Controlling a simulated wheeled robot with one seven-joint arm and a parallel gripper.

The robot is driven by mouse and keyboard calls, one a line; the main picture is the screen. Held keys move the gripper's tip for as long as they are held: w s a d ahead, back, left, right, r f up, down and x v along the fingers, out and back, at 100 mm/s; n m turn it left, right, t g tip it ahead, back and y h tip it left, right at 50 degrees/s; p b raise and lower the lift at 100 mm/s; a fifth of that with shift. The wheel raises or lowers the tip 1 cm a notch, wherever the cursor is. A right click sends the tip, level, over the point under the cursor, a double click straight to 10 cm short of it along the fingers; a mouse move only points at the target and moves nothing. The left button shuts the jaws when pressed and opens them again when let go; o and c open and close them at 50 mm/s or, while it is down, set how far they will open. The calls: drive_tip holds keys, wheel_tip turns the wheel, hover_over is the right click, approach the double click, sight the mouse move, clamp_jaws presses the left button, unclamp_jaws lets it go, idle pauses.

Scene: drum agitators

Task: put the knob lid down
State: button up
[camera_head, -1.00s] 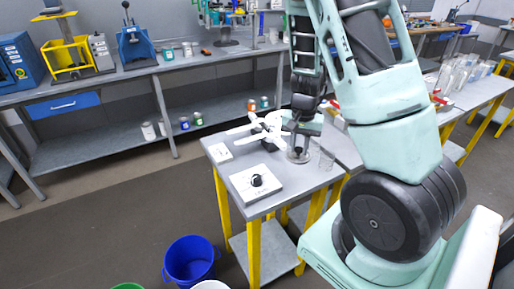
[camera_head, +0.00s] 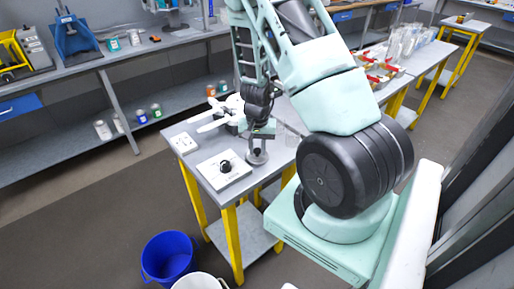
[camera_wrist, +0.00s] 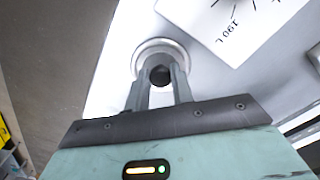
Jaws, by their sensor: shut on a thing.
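The knob lid (camera_wrist: 163,50) is a round, shiny metal disc with a dark knob (camera_wrist: 160,75), seen in the wrist view. My gripper (camera_wrist: 160,88) is shut on the knob, with a finger on either side. In the head view, my gripper (camera_head: 259,138) points down over the right part of the small grey table (camera_head: 205,143). The lid (camera_head: 257,157) shows below it, close to the tabletop near the front right edge. I cannot tell whether the lid touches the table.
A white bladed agitator (camera_head: 222,110) lies behind. A small white panel (camera_head: 184,142) is at the left edge. A blue bucket (camera_head: 168,257) and a white bucket (camera_head: 198,281) stand on the floor.

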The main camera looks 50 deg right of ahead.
sight(257, 151)
drive_tip(key=shift+f, duration=0.1)
drive_tip(key=o, duration=1)
drive_tip(key=shift+c, duration=0.2)
wheel_tip(257, 151, up, 12)
drive_tip(key=p, duration=0.1)
